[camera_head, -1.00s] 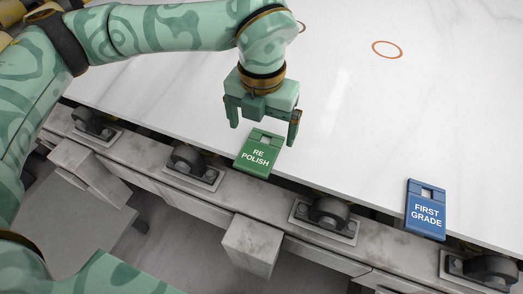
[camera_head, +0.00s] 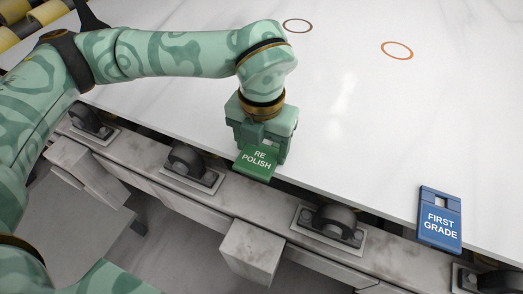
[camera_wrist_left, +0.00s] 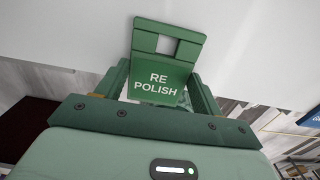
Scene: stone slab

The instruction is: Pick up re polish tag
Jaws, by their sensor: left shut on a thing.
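The green re polish tag (camera_head: 257,161) is at the near edge of the white slab in the head view. It also shows in the left wrist view (camera_wrist_left: 160,84), with its white lettering and a square opening in its upper part. My left gripper (camera_head: 262,150) is shut on the tag, with its fingers on either side of it. Whether the tag touches the slab cannot be told. My right gripper is not in view.
A blue first grade tag (camera_head: 440,219) sits on the slab's near edge at the right. The white slab (camera_head: 340,130) is otherwise clear, with orange-brown rings (camera_head: 397,50) marked on it. Dark rollers (camera_head: 330,225) on a stone-like rail run along the near edge.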

